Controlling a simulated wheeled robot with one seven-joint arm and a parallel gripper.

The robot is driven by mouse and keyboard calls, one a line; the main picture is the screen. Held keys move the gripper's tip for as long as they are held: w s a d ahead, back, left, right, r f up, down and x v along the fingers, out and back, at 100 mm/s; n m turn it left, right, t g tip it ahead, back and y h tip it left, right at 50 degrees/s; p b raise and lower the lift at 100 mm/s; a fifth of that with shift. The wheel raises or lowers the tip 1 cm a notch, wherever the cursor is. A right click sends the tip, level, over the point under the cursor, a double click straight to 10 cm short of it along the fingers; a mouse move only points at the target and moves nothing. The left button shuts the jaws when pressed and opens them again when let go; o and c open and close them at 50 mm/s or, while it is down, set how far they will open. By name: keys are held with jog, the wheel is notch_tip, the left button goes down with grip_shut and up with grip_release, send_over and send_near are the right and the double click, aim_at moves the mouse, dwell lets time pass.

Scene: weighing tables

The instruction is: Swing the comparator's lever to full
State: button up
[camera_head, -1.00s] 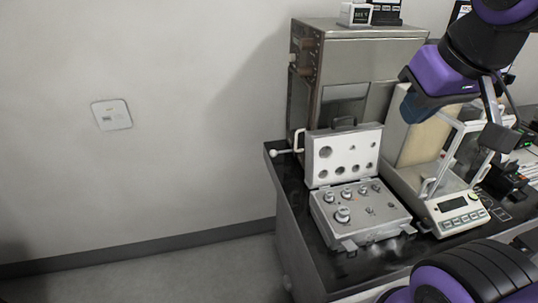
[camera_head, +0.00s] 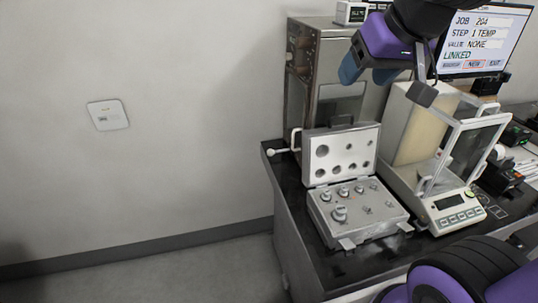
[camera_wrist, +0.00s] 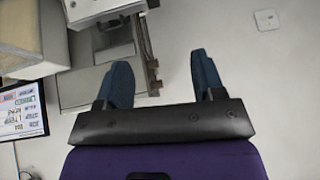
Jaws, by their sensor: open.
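The comparator looks to be the tall grey metal cabinet (camera_head: 318,62) at the back of the dark bench against the wall; it also shows in the wrist view (camera_wrist: 82,88). A short rod with a white ball knob (camera_head: 271,152) sticks out to the left low beside it; I take this for the lever. My gripper (camera_head: 364,76) is in front of the cabinet's upper part, well above and right of the knob. In the wrist view my gripper (camera_wrist: 162,74) has its two blue fingers wide apart with nothing between them. The knob is not clear there.
An open weight case (camera_head: 321,205) stands in front of the cabinet, its lid raised near the knob. A glass-sided balance (camera_head: 446,222) is to the right, with a monitor (camera_head: 487,42) behind.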

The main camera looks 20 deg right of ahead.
jog(key=w+a+f+m+t, duration=0.1)
jog(key=w+a+f+t, duration=0.15)
jog(key=w, duration=0.95)
jog(key=w+a+f+m+t, duration=0.1)
jog(key=w+a+f, duration=0.15)
jog(key=w, duration=0.85)
jog(key=w+a+f+m+t, duration=0.15)
jog(key=w+a, duration=0.25)
jog(key=w, duration=0.8)
jog(key=w+a+f+m+t+h, duration=0.2)
jog(key=w+f+h, duration=0.2)
jog(key=w+f, duration=0.8)
jog(key=m+g+h, duration=0.2)
jog(key=m+h, duration=0.1)
jog(key=h, duration=0.8)
send_near(269, 154)
jog(key=x, duration=1)
jog(key=shift+w+d+f, duration=0.15)
jog(key=shift+w, duration=0.15)
